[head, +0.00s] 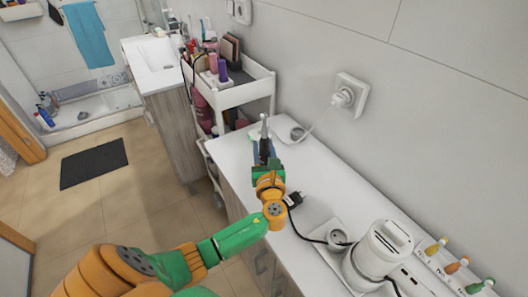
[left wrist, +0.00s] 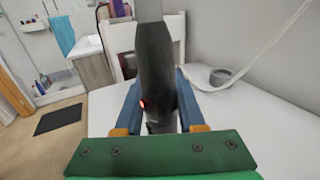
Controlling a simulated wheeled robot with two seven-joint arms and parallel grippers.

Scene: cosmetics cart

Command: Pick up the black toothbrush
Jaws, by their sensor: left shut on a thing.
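The black toothbrush (head: 264,146) stands roughly upright above the white counter (head: 321,181) in the head view, with its thin neck and head pointing up. In the left wrist view its thick dark handle (left wrist: 157,75) fills the middle, with a small red light on it. My left gripper (head: 266,160) is shut on the handle, one blue finger on each side (left wrist: 159,101). The bottom of the handle is hidden behind the green gripper body. I cannot tell whether it touches the counter. My right gripper is not in view.
A round grey charger base (head: 298,134) with a white cord to a wall socket (head: 345,95) lies behind the toothbrush. A white cosmetics cart (head: 246,92) stands at the counter's far end.

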